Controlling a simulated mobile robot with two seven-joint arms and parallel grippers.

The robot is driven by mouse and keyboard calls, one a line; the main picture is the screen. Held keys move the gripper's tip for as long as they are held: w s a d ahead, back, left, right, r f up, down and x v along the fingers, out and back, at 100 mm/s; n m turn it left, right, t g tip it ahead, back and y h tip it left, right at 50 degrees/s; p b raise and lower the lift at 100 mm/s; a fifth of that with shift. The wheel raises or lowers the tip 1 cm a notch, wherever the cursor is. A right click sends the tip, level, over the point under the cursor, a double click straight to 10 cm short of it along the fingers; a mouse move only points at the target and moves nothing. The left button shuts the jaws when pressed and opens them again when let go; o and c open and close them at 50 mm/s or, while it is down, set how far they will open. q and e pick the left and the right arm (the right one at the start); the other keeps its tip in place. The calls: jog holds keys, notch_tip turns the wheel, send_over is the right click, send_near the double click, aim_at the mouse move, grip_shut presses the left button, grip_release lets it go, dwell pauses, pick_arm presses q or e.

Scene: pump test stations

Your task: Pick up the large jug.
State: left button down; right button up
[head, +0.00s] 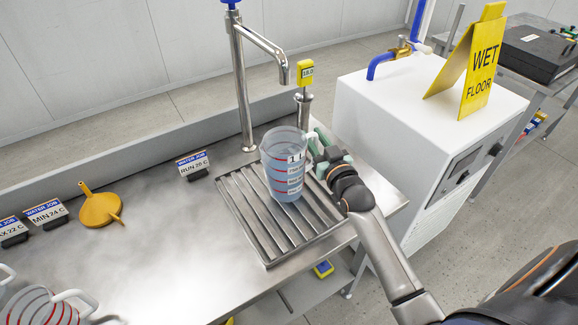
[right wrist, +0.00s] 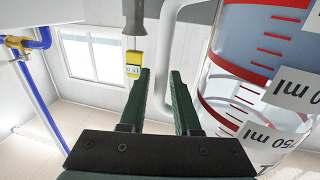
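A clear jug (head: 284,165) with red bands and a "1 L" label stands upright on the slatted drain grate, below and beside the tap spout. Its handle is on the right side, toward my right gripper (head: 325,152). In the right wrist view the jug (right wrist: 262,75) fills the right side, with its pale handle (right wrist: 167,45) by the fingertips. My right gripper (right wrist: 160,95) has its two green fingers apart. The handle's lower part is near or between them; I cannot tell if it touches. My left gripper is not in view.
The grate (head: 262,235) is set in a steel counter with a tap (head: 240,75). More jugs (head: 40,305) stand at the lower left, near a yellow funnel (head: 100,205) and small signs. A white cabinet (head: 400,115) with a wet-floor sign (head: 470,70) stands right.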

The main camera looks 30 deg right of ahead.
jog(key=shift+w+d, duration=0.1)
jog(key=shift+w, duration=0.95)
grip_shut()
dwell(0.5)
jog(key=shift+r, duration=0.1)
